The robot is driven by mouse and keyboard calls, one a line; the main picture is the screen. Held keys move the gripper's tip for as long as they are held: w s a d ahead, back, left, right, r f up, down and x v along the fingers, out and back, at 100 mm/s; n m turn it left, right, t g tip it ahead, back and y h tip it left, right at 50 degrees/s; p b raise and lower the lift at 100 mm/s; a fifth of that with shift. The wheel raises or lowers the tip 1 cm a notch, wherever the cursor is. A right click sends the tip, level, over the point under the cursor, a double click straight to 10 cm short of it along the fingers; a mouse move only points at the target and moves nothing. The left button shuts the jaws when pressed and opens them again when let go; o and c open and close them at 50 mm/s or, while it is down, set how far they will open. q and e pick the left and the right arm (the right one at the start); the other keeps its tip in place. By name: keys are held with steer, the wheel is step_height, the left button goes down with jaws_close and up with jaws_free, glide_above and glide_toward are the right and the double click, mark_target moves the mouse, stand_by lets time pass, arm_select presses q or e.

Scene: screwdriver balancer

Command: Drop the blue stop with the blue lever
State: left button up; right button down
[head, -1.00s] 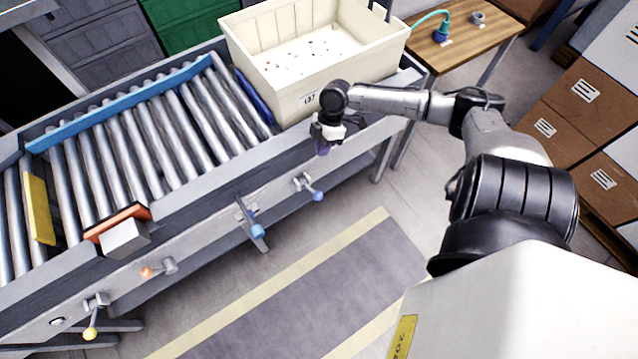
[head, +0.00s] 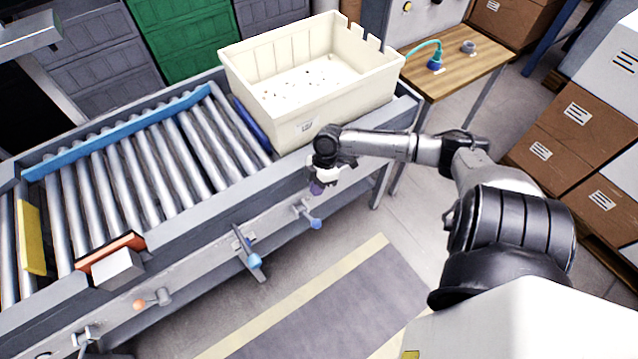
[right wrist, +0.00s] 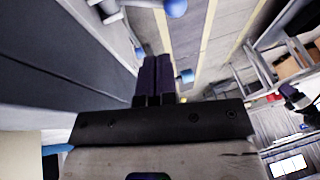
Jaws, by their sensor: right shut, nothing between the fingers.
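The blue stop (head: 251,122) is a dark blue bar standing up across the rollers, just left of the cream crate. A lever with a blue knob (head: 315,223) sticks out of the conveyor's front side rail, below the crate. Another blue-knobbed handle (head: 253,260) hangs farther left on the same rail. My right gripper (head: 317,188) is just above the right blue-knobbed lever, apart from it, pointing down. Its purple fingers (right wrist: 155,76) are shut together and empty in the right wrist view, where a blue knob (right wrist: 176,8) shows at the top edge. My left gripper is out of view.
The cream crate (head: 285,138) sits on the conveyor's right end. An orange stop (head: 110,257) and a yellow stop (head: 32,238) stand farther left. An orange-knobbed lever (head: 140,304) is on the front rail. The floor in front is clear.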

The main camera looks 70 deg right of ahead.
steer(key=b, duration=0.1)
glide_above(308, 216)
steer(key=s, duration=0.3)
step_height(308, 216, down, 7)
steer(key=shift+s+a+f, duration=0.15)
steer(key=shift+a+f, duration=0.15)
steer(key=shift+f, duration=0.2)
steer(key=shift+a, duration=0.1)
